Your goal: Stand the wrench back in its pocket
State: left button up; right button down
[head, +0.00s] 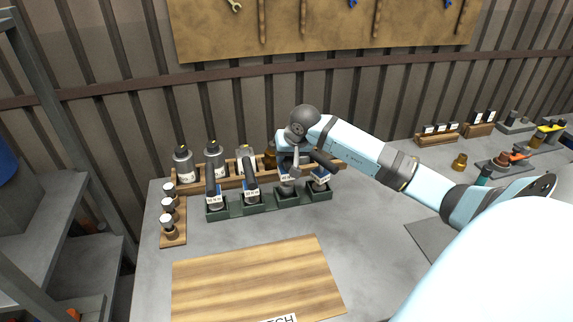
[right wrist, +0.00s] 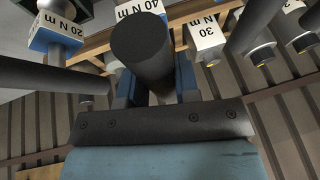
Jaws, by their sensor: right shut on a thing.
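My right gripper (head: 293,166) is over the third pocket from the left of a dark green rack (head: 230,212). It is shut on a torque wrench, whose dark round handle (right wrist: 145,48) shows between the blue fingers in the right wrist view. A 40 N m label (right wrist: 141,12) shows right behind the handle. The held wrench (head: 287,188) looks about upright, with its lower end at or just above the pocket. I cannot tell whether it is seated. My left gripper is not in view.
Other labelled wrenches stand close by: two at left (head: 250,180) and one at right (head: 321,180). A wooden rack (head: 205,184) with bottles is behind. A small wooden stand (head: 173,238) is at left. A striped wooden board (head: 255,275) lies in front, bare.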

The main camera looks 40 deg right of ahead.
aim_at(286, 173)
jog(key=shift+f, duration=1.6)
jog(key=shift+f, duration=0.2)
jog(key=c, duration=0.8)
grip_release()
jog(key=shift+c, duration=0.2)
jog(key=shift+r, duration=0.1)
